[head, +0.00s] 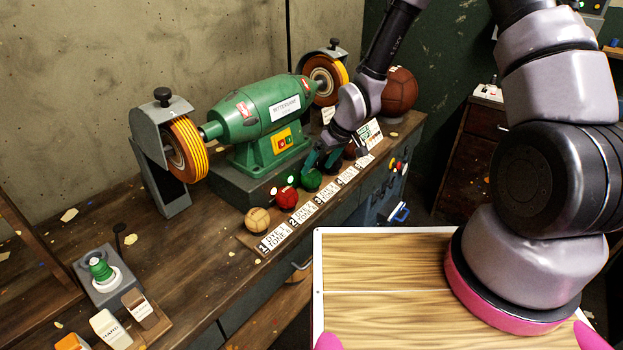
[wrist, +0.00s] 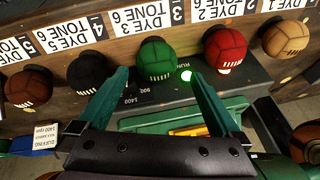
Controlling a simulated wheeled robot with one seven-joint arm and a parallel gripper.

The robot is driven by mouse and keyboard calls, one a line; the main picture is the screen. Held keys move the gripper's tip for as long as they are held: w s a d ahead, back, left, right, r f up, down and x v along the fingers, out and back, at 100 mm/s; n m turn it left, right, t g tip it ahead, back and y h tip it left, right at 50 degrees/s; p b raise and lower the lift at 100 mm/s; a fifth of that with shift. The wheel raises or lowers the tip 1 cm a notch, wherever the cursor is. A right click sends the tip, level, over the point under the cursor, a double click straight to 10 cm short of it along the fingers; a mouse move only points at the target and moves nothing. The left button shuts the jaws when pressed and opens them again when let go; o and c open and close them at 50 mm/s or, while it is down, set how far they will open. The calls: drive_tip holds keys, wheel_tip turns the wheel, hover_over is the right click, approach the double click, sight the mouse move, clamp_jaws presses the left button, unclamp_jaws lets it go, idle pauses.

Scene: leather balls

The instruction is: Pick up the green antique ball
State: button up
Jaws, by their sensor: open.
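The green ball (head: 311,179) sits in a row of small balls along the front of the workbench, behind a strip of dye labels. It also shows in the wrist view (wrist: 155,60), whole and unobstructed. My gripper (head: 322,160) is just above and behind the green ball in the head view. In the wrist view my gripper (wrist: 160,88) has its two green fingers spread wide, one to each side of the ball's near edge. Nothing is between the fingers, and the ball appears apart from both of them.
A red ball (wrist: 225,48) and a dark ball (wrist: 85,47) flank the green one closely. A tan ball (head: 257,221) ends the row. The green grinder (head: 262,125) stands right behind the row. A large brown ball (head: 399,91) sits at the bench's far end.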

sight(316, 171)
drive_tip(key=x, duration=0.6)
drive_tip(key=shift+w+d+f, duration=0.1)
drive_tip(key=shift+w+f, duration=0.15)
drive_tip(key=shift+f, duration=0.05)
drive_tip(key=shift+c, duration=0.3)
drive_tip(key=c, duration=0.9)
